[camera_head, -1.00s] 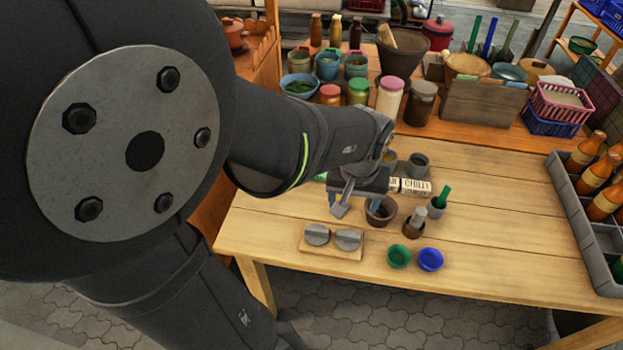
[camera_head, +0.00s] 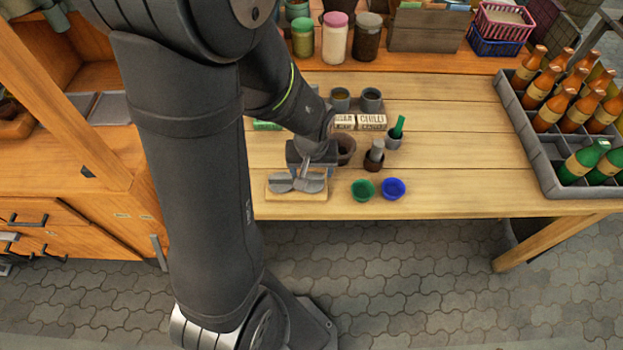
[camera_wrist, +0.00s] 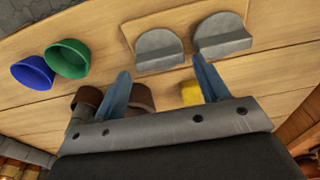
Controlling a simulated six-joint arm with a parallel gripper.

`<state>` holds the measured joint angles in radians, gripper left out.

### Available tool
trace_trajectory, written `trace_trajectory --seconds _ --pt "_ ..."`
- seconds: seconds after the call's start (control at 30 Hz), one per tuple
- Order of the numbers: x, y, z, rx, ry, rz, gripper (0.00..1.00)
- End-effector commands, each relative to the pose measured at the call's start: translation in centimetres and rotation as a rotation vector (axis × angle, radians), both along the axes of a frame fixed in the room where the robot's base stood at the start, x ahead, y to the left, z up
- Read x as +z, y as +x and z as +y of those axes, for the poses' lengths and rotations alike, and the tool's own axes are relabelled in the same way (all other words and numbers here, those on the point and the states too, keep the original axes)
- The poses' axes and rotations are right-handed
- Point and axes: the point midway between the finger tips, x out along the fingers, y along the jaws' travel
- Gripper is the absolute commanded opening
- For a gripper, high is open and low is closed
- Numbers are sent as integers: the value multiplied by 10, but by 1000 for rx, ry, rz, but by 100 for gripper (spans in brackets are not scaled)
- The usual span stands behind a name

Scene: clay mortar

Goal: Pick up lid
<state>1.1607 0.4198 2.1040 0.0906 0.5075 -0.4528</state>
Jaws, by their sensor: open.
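Two round grey lids with raised grips lie side by side on a small wooden board (camera_head: 296,196) near the table's front edge. In the wrist view they are the left lid (camera_wrist: 158,58) and the right lid (camera_wrist: 222,38). The head view shows them partly covered by my gripper (camera_head: 303,172). My gripper is open and empty, with its fingers pointing toward the lids. In the wrist view the fingertips of my gripper (camera_wrist: 161,64) frame the left lid, one on each side in the picture. I cannot tell the exact height above it.
A green bowl (camera_head: 363,190) and a blue bowl (camera_head: 393,188) stand right of the board. A brown mortar (camera_head: 345,148), a brown cup with a pestle (camera_head: 374,160) and a grey cup with a green pestle (camera_head: 395,135) stand behind. A bottle crate (camera_head: 545,165) is far right.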

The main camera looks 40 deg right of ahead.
Motion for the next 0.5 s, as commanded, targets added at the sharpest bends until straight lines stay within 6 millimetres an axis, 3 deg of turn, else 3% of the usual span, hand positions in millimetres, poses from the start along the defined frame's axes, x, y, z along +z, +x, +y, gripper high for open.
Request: trace_trajectory --seconds 0.2,0.5 --pt "-23 1 -2 -2 0 1 67" --pt "-27 1 -3 -2 -3 1 67"
